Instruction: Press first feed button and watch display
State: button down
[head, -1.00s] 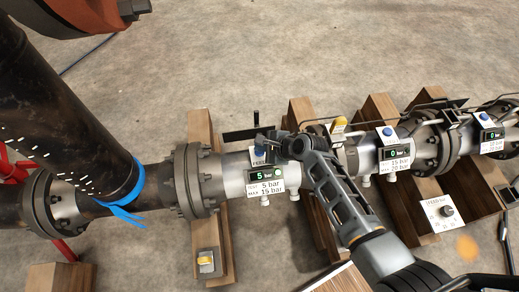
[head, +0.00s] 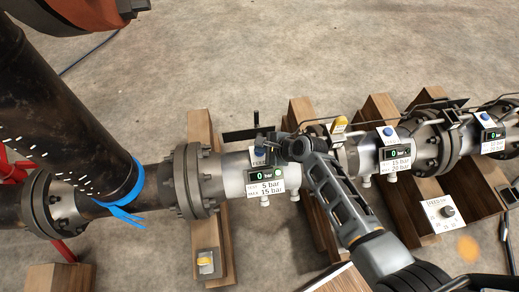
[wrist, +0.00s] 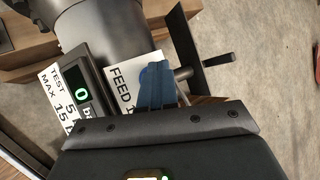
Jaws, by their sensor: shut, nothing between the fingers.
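The first feed button (head: 259,151) is blue, on a white "FEED" plate on the leftmost pale pipe section. In the wrist view the "FEED 1" plate (wrist: 122,78) lies beside my blue fingertips, which mostly cover the button. My gripper (head: 268,143) is shut and empty, its tips at the button; I cannot tell whether they touch it. The first display (head: 265,173) shows a green 0 bar, and the display also reads 0 in the wrist view (wrist: 82,93). The label (head: 265,188) below it reads test 5 bar, max 15 bar.
Two more pipe sections to the right have displays reading 0, (head: 395,153) and (head: 493,135), with blue buttons. A yellow-handled valve (head: 339,125) stands beside my arm. Wooden beams (head: 207,240) support the pipe.

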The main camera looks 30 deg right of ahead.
jog(key=shift+r, duration=0.1)
jog(key=shift+r+p, duration=0.8)
jog(key=shift+p, duration=0.25)
notch_tip(320, 180, up, 5)
jog(key=p, duration=0.5)
